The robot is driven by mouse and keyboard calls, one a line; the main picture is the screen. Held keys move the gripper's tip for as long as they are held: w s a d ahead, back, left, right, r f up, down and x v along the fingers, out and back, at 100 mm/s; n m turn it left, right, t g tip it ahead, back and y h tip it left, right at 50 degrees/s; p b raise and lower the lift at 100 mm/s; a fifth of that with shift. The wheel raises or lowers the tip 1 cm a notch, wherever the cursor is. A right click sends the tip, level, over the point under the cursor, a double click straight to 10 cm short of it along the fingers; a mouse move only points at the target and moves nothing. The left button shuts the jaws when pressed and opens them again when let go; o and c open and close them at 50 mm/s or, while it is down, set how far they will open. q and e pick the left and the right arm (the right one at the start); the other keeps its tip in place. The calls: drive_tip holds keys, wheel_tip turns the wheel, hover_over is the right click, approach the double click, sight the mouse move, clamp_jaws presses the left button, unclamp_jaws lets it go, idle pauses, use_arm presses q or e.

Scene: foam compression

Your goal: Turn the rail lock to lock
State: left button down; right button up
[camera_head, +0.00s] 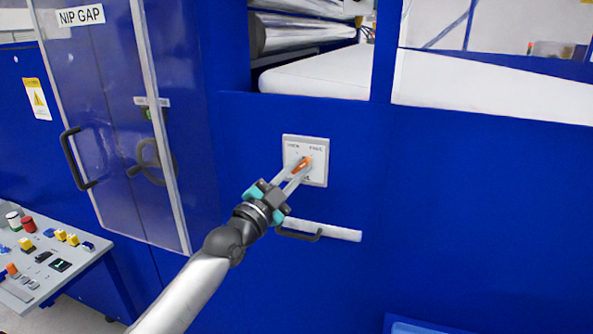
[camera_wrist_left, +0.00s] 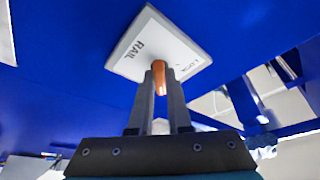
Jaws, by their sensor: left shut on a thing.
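The rail lock is an orange knob (camera_head: 304,162) on a small white plate (camera_head: 319,176) fixed to the blue machine front in the head view. My left gripper (camera_head: 300,168) reaches up from the lower left, its fingers at the knob. In the left wrist view the plate (camera_wrist_left: 134,63) shows the words RAIL and LOCK, and the orange knob (camera_wrist_left: 159,78) sits between the two fingertips of my left gripper (camera_wrist_left: 159,88), which is shut on it. The fingers hide part of the knob and the plate's lower part. My right gripper is not in view.
A drawer-like handle (camera_head: 340,232) sits just below the plate. A door (camera_head: 95,100) marked NIP GAP, with a black handle (camera_head: 74,160), stands left. The blue front to the right is clear.

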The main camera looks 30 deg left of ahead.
use_arm(q)
drive_tip(key=shift+n, duration=0.3)
drive_tip(key=n+y+p, duration=0.1)
drive_tip(key=n+y, duration=0.1)
drive_tip(key=n, duration=0.2)
drive_tip(key=shift+d+n+t+p, duration=0.1)
drive_tip(key=shift+n+t+p, duration=0.2)
drive_tip(key=shift+t+p, duration=0.1)
drive_tip(key=n+y+p, duration=0.1)
drive_tip(key=n+y, duration=0.1)
drive_tip(key=n, duration=0.1)
drive_tip(key=n+y+p, duration=0.1)
drive_tip(key=n, duration=0.2)
drive_tip(key=shift+w+d+n+y+p, duration=0.1)
drive_tip(key=shift+d+n+y+p, duration=0.05)
drive_tip(key=shift+n+y+p, duration=0.2)
drive_tip(key=n+g+y+p, duration=0.1)
drive_tip(key=n+y, duration=0.1)
drive_tip(key=n, duration=0.2)
drive_tip(key=n+y+p, duration=0.2)
drive_tip(key=n, duration=0.2)
drive_tip(key=shift+d+r+g+p, duration=0.1)
drive_tip(key=shift+d+g+p, duration=0.05)
drive_tip(key=shift+g+p, duration=0.2)
drive_tip(key=shift+d+n+g+y+p, duration=0.1)
drive_tip(key=shift+n+g+y+p, duration=0.5)
drive_tip(key=shift+n, duration=0.75)
drive_tip(key=shift+n+g+y+p, duration=0.25)
drive_tip(key=shift+n+p, duration=0.5)
drive_tip(key=shift+n, duration=0.55)
